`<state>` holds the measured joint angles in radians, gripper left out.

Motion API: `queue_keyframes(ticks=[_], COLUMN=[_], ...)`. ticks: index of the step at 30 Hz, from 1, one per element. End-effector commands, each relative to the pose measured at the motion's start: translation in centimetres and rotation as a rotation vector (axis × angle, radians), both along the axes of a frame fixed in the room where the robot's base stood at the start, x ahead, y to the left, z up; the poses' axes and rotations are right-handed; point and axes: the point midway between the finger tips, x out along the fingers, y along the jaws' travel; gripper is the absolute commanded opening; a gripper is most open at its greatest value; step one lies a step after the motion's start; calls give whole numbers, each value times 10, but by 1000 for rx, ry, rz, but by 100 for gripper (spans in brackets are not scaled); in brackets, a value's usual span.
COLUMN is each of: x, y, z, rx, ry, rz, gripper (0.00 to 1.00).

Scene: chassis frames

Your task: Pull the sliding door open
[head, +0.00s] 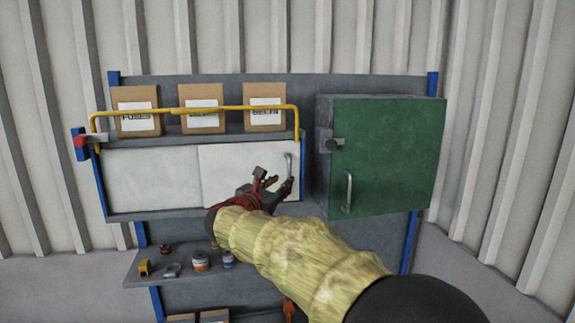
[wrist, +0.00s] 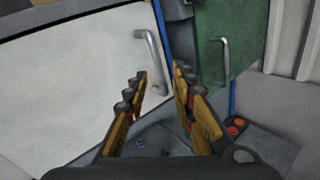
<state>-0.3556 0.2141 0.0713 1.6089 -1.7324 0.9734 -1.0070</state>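The sliding door is a white panel (head: 235,172) on the right half of a low cabinet, beside a second white panel (head: 152,180) on the left. Its grey vertical bar handle (head: 289,160) is near the panel's right edge. The handle also shows in the wrist view (wrist: 150,50), upper middle, just beyond the fingertips. My gripper (head: 272,181) is in front of the panel's lower right part, close to the handle. In the wrist view its two yellow-padded fingers (wrist: 161,75) stand apart with nothing between them. I cannot tell whether a finger touches the handle.
A green cabinet door (head: 395,155) with its own handle stands to the right. A yellow rail (head: 200,108) runs above the white panels, before several cardboard boxes (head: 201,108). A lower shelf (head: 150,277) holds small cans and parts.

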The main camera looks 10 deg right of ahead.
Motion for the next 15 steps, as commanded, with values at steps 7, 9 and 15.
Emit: queue_keyframes(ticks=[7, 9, 15], x=[3, 4, 22], y=[2, 1, -12], z=[17, 17, 16], rx=[-192, -206, -209], ry=[62, 73, 79], rz=[18, 17, 16], gripper=[26, 26, 26])
